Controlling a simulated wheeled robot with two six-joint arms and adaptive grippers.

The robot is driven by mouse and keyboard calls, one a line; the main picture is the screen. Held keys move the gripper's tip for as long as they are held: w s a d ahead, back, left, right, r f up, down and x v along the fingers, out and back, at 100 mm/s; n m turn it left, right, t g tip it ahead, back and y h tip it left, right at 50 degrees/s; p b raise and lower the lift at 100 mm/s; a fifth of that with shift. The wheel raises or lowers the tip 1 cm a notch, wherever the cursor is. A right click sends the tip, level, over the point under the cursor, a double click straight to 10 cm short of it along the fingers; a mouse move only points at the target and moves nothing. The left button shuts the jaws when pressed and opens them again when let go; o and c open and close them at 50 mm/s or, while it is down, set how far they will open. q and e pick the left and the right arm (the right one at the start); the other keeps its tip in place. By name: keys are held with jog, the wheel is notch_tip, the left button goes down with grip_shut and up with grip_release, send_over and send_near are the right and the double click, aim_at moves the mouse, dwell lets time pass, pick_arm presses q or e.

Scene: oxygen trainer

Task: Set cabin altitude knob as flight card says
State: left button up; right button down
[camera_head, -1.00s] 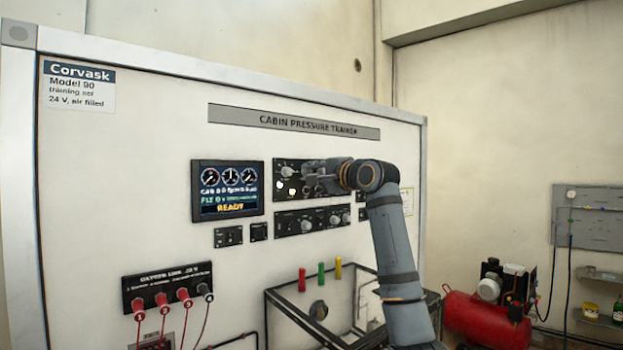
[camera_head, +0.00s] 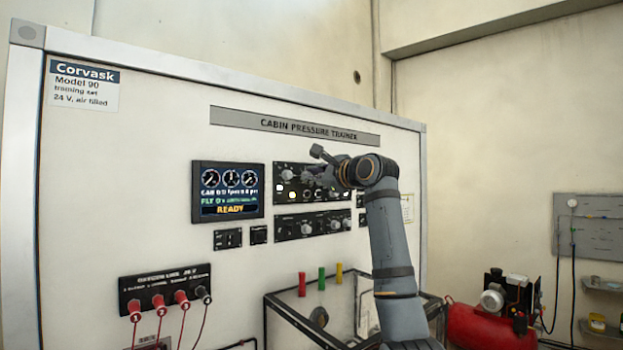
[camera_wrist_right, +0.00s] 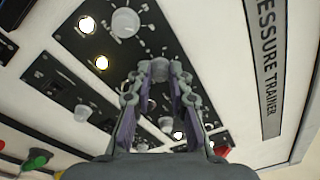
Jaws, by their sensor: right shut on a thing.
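The black upper control panel (camera_head: 283,199) is on the white trainer board. Its labels are too small to read, so I cannot tell which knob is the cabin altitude one. My right gripper (camera_head: 322,172) reaches it from the right and covers part of it. In the right wrist view the fingers (camera_wrist_right: 159,76) are closed around a pale round knob (camera_wrist_right: 160,69) on this panel. Another pale knob (camera_wrist_right: 125,22) and two lit lamps (camera_wrist_right: 101,62) sit beside it, clear of the fingers. A paper card (camera_head: 407,208) is partly behind my arm, its text unreadable. My left gripper is out of view.
A display (camera_head: 228,191) showing dials and READY is left of the panel. A lower knob panel (camera_head: 312,223) lies just below. Red, green and yellow upright handles (camera_head: 322,278), a black-framed case and red plugs (camera_head: 159,303) are lower down. A red compressor (camera_head: 485,328) stands at right.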

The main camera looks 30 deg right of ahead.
jog(key=shift+f, duration=0.2)
dwell(0.3)
jog(key=c, duration=1.6)
grip_release()
jog(key=o, duration=0.3)
jog(key=shift+s+d+r, duration=0.1)
jog(key=shift+d, duration=0.05)
jog(key=shift+o, duration=0.2)
jog(key=s, duration=1.2)
jog(key=shift+d, duration=0.1)
